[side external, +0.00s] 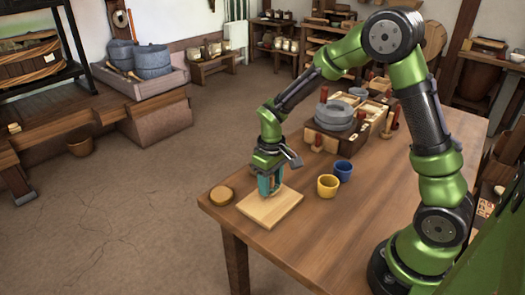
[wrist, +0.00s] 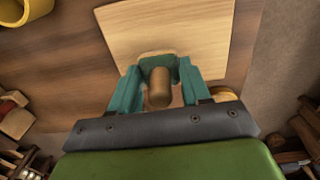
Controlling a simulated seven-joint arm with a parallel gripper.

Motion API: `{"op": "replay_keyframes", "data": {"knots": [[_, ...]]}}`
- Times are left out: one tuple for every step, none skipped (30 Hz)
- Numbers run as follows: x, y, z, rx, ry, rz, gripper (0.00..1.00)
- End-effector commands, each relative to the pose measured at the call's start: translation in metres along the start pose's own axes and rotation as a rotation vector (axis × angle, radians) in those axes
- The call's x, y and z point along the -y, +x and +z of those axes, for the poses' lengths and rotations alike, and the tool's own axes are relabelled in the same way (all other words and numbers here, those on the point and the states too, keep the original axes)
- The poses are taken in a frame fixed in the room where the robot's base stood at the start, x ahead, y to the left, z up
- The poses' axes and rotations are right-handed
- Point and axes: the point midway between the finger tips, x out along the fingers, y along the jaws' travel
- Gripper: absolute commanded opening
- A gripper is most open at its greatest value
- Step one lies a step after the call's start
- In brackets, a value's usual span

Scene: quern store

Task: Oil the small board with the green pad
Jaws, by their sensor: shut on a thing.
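The small board (side external: 280,212) is a pale wooden square lying flat near the table's corner. It also fills the top middle of the wrist view (wrist: 175,30). My gripper (side external: 269,190) points down over the board's back left part. In the wrist view its teal fingers (wrist: 159,82) are shut on the wooden handle of the green pad (wrist: 157,62). The pad, with a tan rim along its far side, is at the board's edge in that view. In the side view the fingers mostly hide the pad. I cannot tell whether it touches the board.
A round wooden disc (side external: 220,195) lies left of the board, at the table's edge. A yellow cup (side external: 327,186) and a blue cup (side external: 343,171) stand to the board's right. A stone quern (side external: 335,116) on a wooden base stands further back. The table in front of the cups is clear.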

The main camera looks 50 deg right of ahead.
Motion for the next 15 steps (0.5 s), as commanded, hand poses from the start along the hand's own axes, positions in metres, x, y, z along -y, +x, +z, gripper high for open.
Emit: {"op": "replay_keyframes", "data": {"knots": [[-0.006,0.000,0.000,0.000,0.004,0.000,0.23],[-0.008,0.000,0.000,0.000,0.004,0.000,0.23],[-0.012,0.000,0.000,0.000,0.003,0.000,0.23],[-0.015,0.000,0.000,0.000,0.004,0.000,0.23],[-0.018,0.000,0.000,0.000,0.005,0.000,0.23],[-0.021,0.000,0.000,0.000,0.004,0.000,0.23],[-0.024,0.000,0.000,0.000,0.004,0.000,0.23],[-0.026,0.000,0.000,0.000,0.004,0.000,0.23],[-0.030,0.000,0.000,0.000,0.005,0.000,0.23],[-0.033,0.000,0.000,0.000,0.005,0.000,0.23],[-0.035,0.000,0.000,0.000,0.004,0.000,0.23],[-0.039,0.000,0.000,0.000,0.004,0.000,0.23],[-0.042,0.000,0.000,0.000,0.005,0.000,0.23],[-0.044,0.000,0.000,0.000,0.005,0.000,0.23],[-0.048,0.000,0.000,0.000,0.004,0.000,0.23]]}}
